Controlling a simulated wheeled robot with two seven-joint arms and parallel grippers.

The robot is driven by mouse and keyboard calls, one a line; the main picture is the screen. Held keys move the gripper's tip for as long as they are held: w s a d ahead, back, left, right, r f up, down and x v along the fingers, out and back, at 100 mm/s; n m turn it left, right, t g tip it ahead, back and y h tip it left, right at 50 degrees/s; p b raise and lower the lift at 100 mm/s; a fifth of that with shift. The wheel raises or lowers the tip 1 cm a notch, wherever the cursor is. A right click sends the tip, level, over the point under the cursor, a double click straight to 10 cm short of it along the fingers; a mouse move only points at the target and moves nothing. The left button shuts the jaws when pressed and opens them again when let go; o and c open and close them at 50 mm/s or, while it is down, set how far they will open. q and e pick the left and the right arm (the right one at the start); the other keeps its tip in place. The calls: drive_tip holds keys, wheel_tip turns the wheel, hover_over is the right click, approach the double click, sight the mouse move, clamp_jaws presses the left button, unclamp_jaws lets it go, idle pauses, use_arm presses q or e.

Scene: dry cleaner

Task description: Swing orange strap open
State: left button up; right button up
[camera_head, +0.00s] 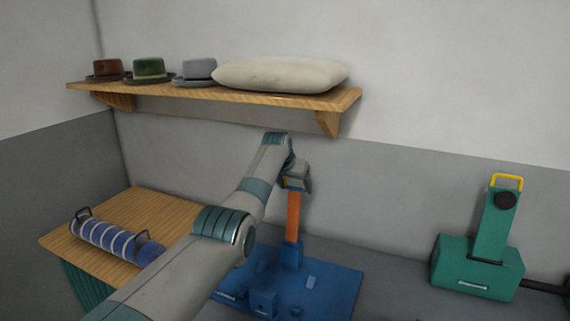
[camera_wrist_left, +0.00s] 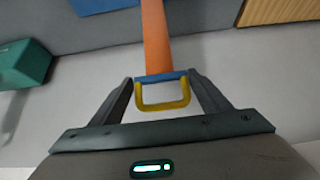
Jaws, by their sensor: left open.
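The orange strap (camera_head: 293,215) stands nearly upright on a blue base plate (camera_head: 340,290). In the left wrist view the strap (camera_wrist_left: 156,40) ends in a blue band (camera_wrist_left: 162,76) with a yellow loop handle (camera_wrist_left: 163,107). My left gripper (camera_head: 297,182) is at the strap's top end. In the left wrist view its two fingers (camera_wrist_left: 162,84) are open, one on each side of the handle, with a gap on both sides. In the head view the gripper mostly hides the handle. My right gripper is not in view.
A green device (camera_head: 478,268) with its own yellow handle (camera_head: 507,182) stands at the right. A wooden shelf (camera_head: 210,92) with hats and a cushion (camera_head: 280,74) hangs above my left arm. A blue striped roll (camera_head: 115,242) lies on a wooden top (camera_head: 160,207) at left.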

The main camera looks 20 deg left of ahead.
use_arm(q)
drive_tip(key=shift+s+r, duration=0.4)
drive_tip(key=shift+r, duration=0.05)
drive_tip(key=b+v, duration=0.5)
drive_tip(key=v, duration=0.9)
drive_tip(key=shift+r, duration=0.25)
drive_tip(key=shift+s+f, duration=0.1)
drive_tip(key=shift+s, duration=0.1)
